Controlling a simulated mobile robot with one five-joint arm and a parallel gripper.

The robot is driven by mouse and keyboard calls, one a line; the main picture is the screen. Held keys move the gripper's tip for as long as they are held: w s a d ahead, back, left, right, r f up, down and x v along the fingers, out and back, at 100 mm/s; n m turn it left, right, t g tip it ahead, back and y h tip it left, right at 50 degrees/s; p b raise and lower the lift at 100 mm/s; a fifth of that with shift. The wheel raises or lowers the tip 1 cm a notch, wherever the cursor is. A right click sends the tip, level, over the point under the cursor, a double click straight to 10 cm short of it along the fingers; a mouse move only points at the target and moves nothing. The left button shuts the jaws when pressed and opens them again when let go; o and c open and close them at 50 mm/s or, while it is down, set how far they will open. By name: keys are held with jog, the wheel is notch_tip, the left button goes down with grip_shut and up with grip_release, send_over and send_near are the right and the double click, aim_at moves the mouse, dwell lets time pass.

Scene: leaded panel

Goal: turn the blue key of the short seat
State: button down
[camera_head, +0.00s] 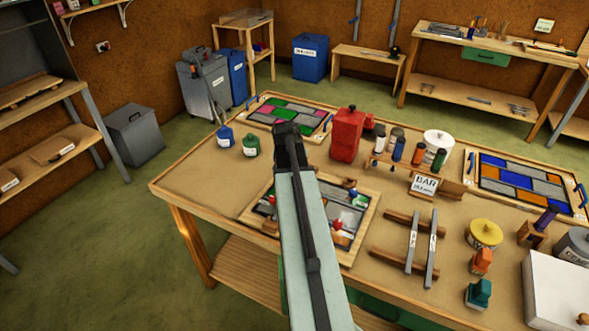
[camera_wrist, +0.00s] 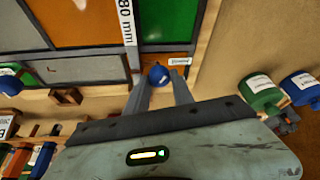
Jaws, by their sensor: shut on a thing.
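The blue key (camera_wrist: 158,75) is a round blue knob at the edge of the panel in the wrist view. My gripper (camera_wrist: 162,80) has its two grey fingers on either side of it and is shut on it. A small white label (camera_wrist: 180,62) sits beside the key, too small to read. A second blue knob (camera_wrist: 9,70) lies at the left edge of the wrist view. The framed panel (camera_head: 360,204) lies on the bench in the head view, partly covered by my arm. My fingertips and the held key are hidden there.
A green canister (camera_head: 250,146) and a blue canister (camera_head: 225,138) stand left of my arm. A red can (camera_head: 347,133) stands behind the panel. Two metal bars on wooden rests (camera_head: 403,215) lie to the right. The bench's left front (camera_head: 205,187) is clear.

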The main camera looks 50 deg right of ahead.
jog(key=m, duration=0.2)
jog(key=m+g, duration=0.2)
jog(key=m, duration=0.1)
jog(key=shift+w+m, duration=0.25)
jog(key=shift+m, duration=0.05)
jog(key=m+g, duration=0.1)
jog(key=m, duration=0.1)
jog(key=m+g, duration=0.1)
jog(key=m, duration=0.2)
jog(key=shift+w+a, duration=0.1)
jog(key=shift+m, duration=0.3)
jog(key=c, duration=1.1)
grip_release()
jog(key=p+v, duration=0.7)
jog(key=shift+w+a+r, duration=0.1)
jog(key=shift+w+r, duration=0.05)
jog(key=shift+r, duration=0.15)
